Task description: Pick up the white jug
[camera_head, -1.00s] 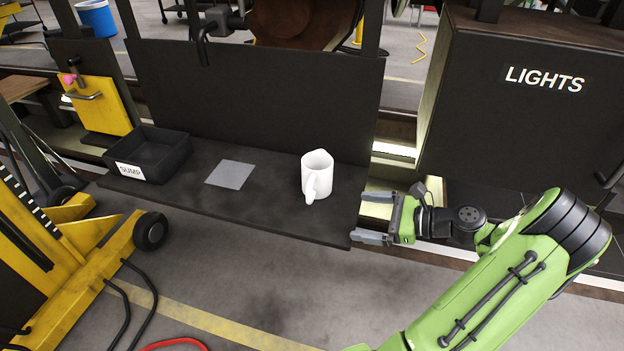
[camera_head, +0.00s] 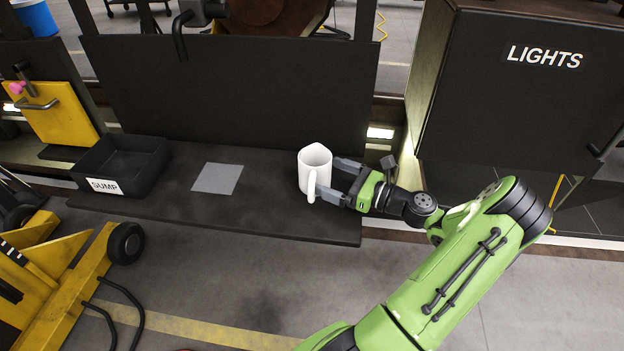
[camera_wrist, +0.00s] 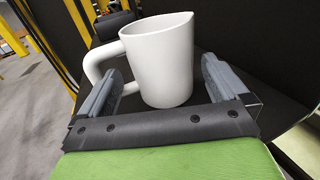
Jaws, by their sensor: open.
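The white jug (camera_head: 314,168) stands upright on the dark shelf (camera_head: 270,215), toward its right end. Its handle points toward the front in the head view. My gripper (camera_head: 334,178) is open and reaches in from the right, with its fingertips at the jug's right side. In the wrist view the jug (camera_wrist: 160,62) stands between the two open fingers (camera_wrist: 165,85), with its handle by the left finger. I cannot tell whether either finger touches it.
A black bin marked SUMP (camera_head: 120,165) sits at the shelf's left end. A flat grey square (camera_head: 217,178) lies left of the jug. A dark panel (camera_head: 230,95) rises behind the shelf. A black LIGHTS box (camera_head: 525,100) stands at the right, and yellow wheeled equipment (camera_head: 60,270) at the lower left.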

